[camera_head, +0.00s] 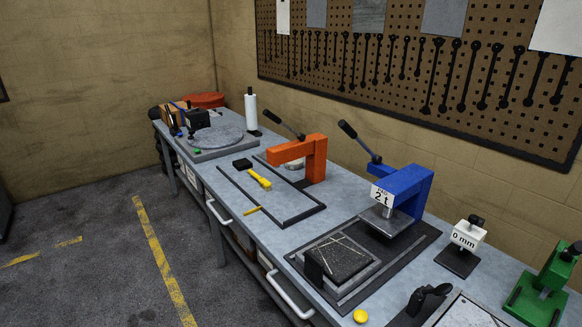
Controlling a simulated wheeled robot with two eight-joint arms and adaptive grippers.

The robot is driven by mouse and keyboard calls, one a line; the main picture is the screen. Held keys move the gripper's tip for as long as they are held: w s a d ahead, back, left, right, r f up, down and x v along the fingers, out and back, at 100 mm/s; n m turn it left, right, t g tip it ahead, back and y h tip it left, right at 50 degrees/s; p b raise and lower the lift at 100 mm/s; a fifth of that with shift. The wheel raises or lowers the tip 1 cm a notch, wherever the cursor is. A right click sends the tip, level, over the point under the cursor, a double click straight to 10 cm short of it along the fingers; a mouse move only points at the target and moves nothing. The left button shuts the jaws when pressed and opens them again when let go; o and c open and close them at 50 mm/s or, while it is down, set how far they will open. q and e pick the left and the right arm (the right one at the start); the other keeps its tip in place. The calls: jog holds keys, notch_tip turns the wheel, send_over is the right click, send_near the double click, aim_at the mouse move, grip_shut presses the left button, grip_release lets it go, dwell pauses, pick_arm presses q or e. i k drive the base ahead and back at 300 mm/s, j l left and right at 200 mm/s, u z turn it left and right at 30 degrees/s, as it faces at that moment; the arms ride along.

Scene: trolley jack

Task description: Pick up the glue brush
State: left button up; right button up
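A yellow-handled tool (258,179) with a black block-like head at its far end lies on the grey workbench (262,224), inside a dark low frame in front of the orange press. It may be the glue brush, but its bristles cannot be made out. A smaller thin yellow piece (252,210) lies at the near edge of that frame. Small upright dark items (174,124) at the far left end are too small to name. Neither of my grippers is in view.
An orange lever press (312,156) and a blue press (407,186) marked "2 t" stand along the back. A round grey plate (216,136) is at the far end. White handles (220,213) jut from the bench front. The floor (100,240) beside it is clear.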

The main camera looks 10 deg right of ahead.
aim_at(267, 186)
jog(key=i+j, duration=0.25)
jog(key=i, duration=0.25)
jog(key=i+j, duration=0.3)
jog(key=i, duration=0.2)
jog(key=i+j, duration=0.25)
jog(key=i, duration=0.2)
jog(key=i+j, duration=0.3)
jog(key=i, duration=0.2)
jog(key=i+j, duration=0.25)
jog(key=i, duration=0.25)
jog(key=i+j+u, duration=0.1)
jog(key=i+j, duration=0.2)
jog(key=i, duration=0.2)
